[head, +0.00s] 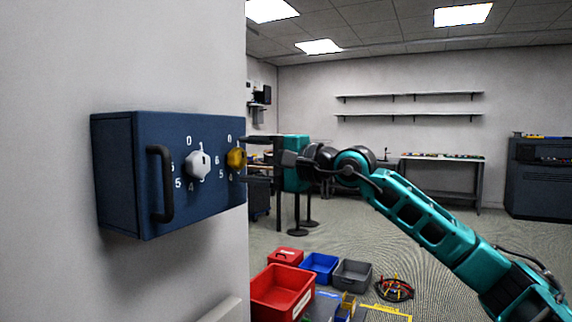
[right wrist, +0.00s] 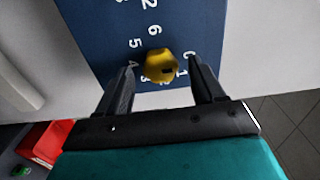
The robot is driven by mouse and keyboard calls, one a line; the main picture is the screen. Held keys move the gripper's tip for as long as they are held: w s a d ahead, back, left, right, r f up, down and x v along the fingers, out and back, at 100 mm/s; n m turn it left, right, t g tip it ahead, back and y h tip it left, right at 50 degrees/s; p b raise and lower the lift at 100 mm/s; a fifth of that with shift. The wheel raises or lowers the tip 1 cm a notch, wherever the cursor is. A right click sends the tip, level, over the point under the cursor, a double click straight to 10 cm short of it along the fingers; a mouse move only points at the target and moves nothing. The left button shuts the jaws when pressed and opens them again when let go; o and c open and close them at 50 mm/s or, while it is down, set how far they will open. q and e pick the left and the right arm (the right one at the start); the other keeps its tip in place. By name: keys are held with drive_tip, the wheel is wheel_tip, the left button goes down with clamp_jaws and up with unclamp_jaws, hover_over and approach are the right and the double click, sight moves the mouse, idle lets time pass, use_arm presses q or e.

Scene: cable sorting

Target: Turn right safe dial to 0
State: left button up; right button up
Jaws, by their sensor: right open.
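The blue safe (head: 190,215) is fixed on the wall at the left, with a black handle (head: 160,185), a white left dial (head: 198,164) and a yellow right dial (head: 235,158). My right gripper (head: 252,159) is open at the safe's right side, facing the yellow dial. In the right wrist view the yellow dial (right wrist: 160,66) sits between the two open fingertips, with a gap on each side. Its dark mark is on the side near the printed 1, with the 0 beside that. My left gripper is not in view.
Red (head: 283,292), blue (head: 319,265) and grey (head: 352,274) bins stand on the floor below, with a coil of cables (head: 394,289) beside them. A table (head: 440,160) and shelves (head: 410,116) are at the back wall. The floor at the right is mostly open.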

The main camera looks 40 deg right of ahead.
drive_tip(key=b+v, duration=1)
drive_tip(key=v, duration=0.1)
drive_tip(key=shift+s, duration=0.3)
